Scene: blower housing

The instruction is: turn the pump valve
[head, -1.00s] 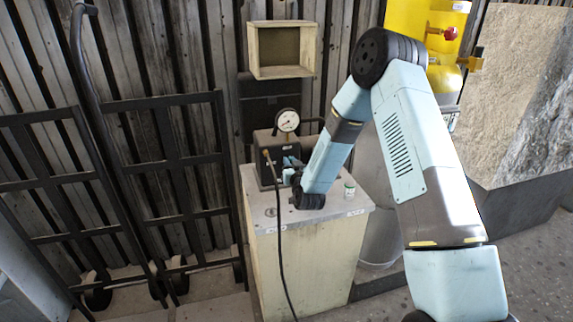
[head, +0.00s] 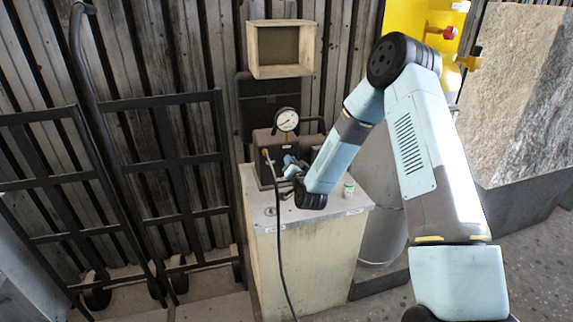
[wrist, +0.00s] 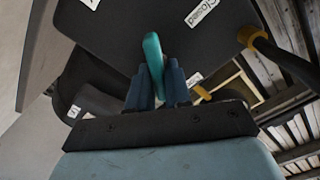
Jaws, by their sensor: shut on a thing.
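The pump is a dark box (head: 266,148) with a round white gauge (head: 286,120) on top, standing on a pale cabinet (head: 305,245). In the wrist view the valve handle (wrist: 153,55) is a teal lever against the pump's dark face (wrist: 120,35). My gripper (wrist: 157,82) is shut on this lever, with its blue fingers on either side. A "Closed" label (wrist: 201,12) is right of the lever; another label is cut off at the top. In the head view my gripper (head: 291,168) is at the pump's front, and the valve is mostly hidden there.
A black hose (head: 280,240) runs from the pump down the cabinet front. A small pale bottle (head: 349,188) stands on the cabinet top. Black hand trucks (head: 165,160) lean at left. An open box (head: 282,50) hangs above.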

